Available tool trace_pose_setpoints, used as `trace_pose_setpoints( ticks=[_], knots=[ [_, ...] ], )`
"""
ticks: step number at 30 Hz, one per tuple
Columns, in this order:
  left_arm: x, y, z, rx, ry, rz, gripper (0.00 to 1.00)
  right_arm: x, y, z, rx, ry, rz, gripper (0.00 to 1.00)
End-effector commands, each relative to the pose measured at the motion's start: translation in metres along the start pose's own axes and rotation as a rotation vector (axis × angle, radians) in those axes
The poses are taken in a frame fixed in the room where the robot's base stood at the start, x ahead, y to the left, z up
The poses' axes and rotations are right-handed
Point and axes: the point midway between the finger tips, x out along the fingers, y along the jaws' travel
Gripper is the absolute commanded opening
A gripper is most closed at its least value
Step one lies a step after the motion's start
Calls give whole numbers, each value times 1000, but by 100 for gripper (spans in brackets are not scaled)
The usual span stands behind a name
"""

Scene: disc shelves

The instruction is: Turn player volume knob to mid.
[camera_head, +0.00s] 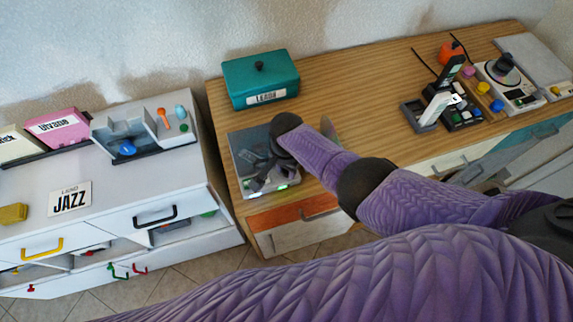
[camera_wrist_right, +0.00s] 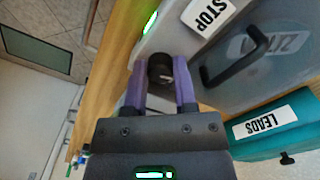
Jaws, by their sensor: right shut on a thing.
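The player (camera_head: 239,163) is a light grey box with a dark see-through lid at the front left of the wooden counter. It also shows in the right wrist view (camera_wrist_right: 176,28), with a STOP label and a handled lid (camera_wrist_right: 255,70). My right gripper (camera_head: 258,185) reaches down over the player's front; the arm and gripper hide part of it. In the right wrist view its purple fingers (camera_wrist_right: 160,82) are shut on the dark round volume knob (camera_wrist_right: 160,67). The knob's pointer cannot be made out. My left gripper is not in view.
A teal box (camera_head: 262,75) labelled LEADS stands behind the player. A white cabinet (camera_head: 100,210) with a JAZZ sign is to the left. A black-and-white device (camera_head: 440,105) and a mixer-like panel (camera_head: 510,85) stand right. The middle counter is mostly bare.

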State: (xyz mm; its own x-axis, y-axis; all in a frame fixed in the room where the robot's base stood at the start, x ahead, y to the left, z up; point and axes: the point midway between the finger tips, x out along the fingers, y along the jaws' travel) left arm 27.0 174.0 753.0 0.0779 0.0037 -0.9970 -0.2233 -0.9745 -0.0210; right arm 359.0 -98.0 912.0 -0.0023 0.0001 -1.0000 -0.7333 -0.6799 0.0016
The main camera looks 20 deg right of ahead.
Motion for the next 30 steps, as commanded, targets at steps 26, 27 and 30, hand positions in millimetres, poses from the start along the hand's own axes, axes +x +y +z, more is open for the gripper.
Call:
trace_pose_setpoints(
  ticks=[26,27,30],
  knots=[
    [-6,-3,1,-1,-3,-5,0,-2,-1,-2,265,6,-4,0],
    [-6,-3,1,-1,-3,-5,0,-2,-2,-2,265,6,-4,0],
    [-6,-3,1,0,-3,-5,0,-2,-2,-3,264,6,-4,0]
  ],
)
